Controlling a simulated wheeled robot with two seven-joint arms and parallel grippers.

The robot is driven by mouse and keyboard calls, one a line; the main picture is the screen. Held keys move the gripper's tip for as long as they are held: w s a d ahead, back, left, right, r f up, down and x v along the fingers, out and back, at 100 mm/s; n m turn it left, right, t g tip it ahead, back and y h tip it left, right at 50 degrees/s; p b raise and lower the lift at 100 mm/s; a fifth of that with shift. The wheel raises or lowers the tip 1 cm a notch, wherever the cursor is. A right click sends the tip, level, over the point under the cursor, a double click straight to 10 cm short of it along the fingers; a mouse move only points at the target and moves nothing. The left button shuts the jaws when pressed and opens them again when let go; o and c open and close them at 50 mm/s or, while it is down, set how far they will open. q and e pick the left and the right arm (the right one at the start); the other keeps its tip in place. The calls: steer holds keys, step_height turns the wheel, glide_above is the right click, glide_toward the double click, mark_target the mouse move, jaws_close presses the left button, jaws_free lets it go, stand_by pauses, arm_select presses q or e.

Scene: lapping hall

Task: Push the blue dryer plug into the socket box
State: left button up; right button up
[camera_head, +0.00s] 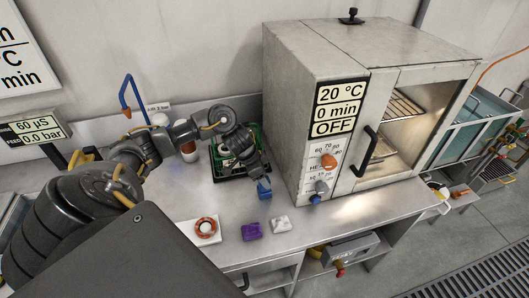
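My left gripper (260,180) reaches over the bench from the left and points down in front of the oven-like cabinet. A small blue block, which looks like the blue dryer plug (265,190), is at its fingertips and appears gripped between them. The fingers partly hide its top. A grey box (343,256) with a red knob on the shelf below the bench front may be the socket box; its openings are too small to make out. My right gripper is not in view.
The steel cabinet (315,110) stands right of the gripper.

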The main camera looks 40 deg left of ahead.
arm_select(q)
steer(key=x, duration=0.5)
steer(key=shift+s+a+f+p, duration=0.1)
steer(key=shift+s+a+p, duration=0.15)
steer(key=shift+p, duration=0.1)
steer(key=c, duration=1.1)
